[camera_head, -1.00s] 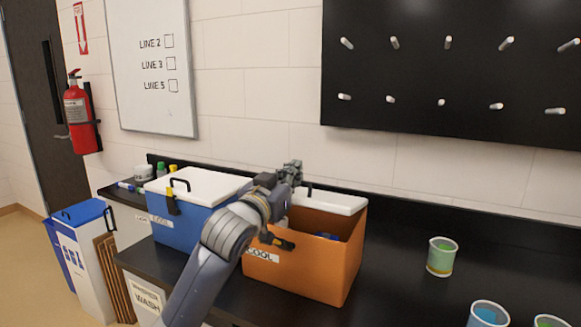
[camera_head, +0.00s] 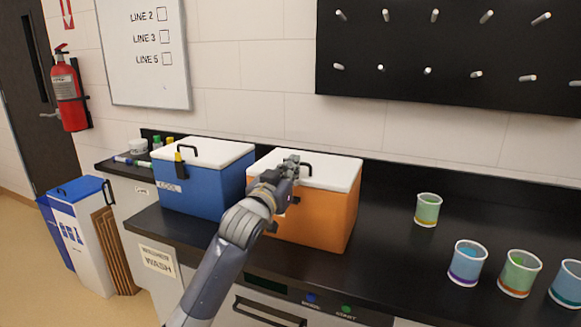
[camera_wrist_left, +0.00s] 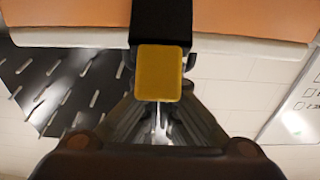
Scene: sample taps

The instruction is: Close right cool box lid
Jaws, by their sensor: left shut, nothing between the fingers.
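The right cool box (camera_head: 320,222) is orange with a white lid (camera_head: 332,172) that lies flat over its top. The lid has a black handle. My left gripper (camera_head: 292,162) is over the lid's left part, by the handle, with its fingers shut and empty. My left forearm hides the box's left front. In the left wrist view the orange box wall (camera_wrist_left: 60,18) and a black latch with a yellow tab (camera_wrist_left: 158,72) show close in front of the fingers (camera_wrist_left: 160,125). Whether the fingers touch the lid or latch I cannot tell. My right gripper is out of view.
A blue cool box (camera_head: 205,190) with a shut white lid stands close on the left. Several cups, one a green cup (camera_head: 428,210), stand on the black counter (camera_head: 400,265) to the right. A black peg board (camera_head: 450,50) hangs on the wall behind.

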